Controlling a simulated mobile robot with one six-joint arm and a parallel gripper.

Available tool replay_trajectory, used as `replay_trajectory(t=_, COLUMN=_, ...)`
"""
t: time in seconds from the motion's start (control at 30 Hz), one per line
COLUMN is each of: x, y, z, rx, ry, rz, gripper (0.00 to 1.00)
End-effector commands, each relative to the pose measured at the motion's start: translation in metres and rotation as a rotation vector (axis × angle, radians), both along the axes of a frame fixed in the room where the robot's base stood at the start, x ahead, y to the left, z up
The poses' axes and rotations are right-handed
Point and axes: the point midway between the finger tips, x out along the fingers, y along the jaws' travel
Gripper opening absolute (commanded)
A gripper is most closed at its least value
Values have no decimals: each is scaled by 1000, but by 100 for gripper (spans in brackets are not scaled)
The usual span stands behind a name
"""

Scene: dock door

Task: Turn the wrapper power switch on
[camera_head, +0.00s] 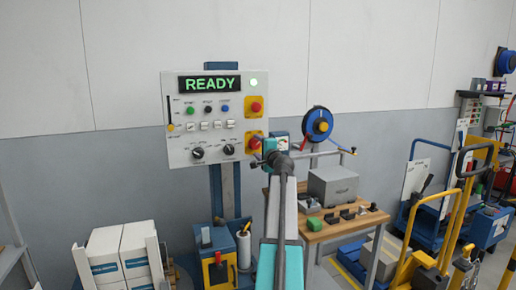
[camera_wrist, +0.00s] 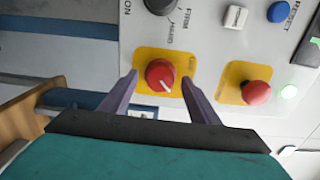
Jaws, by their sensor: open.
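The wrapper control panel (camera_head: 180,148) stands upright, with a lit display (camera_head: 210,85) reading READY. The red rotary power switch (camera_wrist: 160,74) sits on a yellow plate at the panel's lower right corner; its white mark slants in the wrist view.
A green lamp (camera_head: 253,83) glows beside the display. Black knobs (camera_head: 198,153) and small buttons fill the panel. A wooden bench (camera_head: 330,232) with a grey box (camera_head: 333,186) stands to the right. White boxes (camera_head: 120,250) stand at lower left. Yellow-handled trucks (camera_head: 440,240) are at right.

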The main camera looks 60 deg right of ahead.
Motion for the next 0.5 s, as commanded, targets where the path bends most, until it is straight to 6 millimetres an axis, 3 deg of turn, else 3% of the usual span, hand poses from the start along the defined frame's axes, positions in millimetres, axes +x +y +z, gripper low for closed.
replay_trajectory(t=0.5, x=-44, y=33, z=-1, rx=0, ry=0, rz=-1, gripper=56)
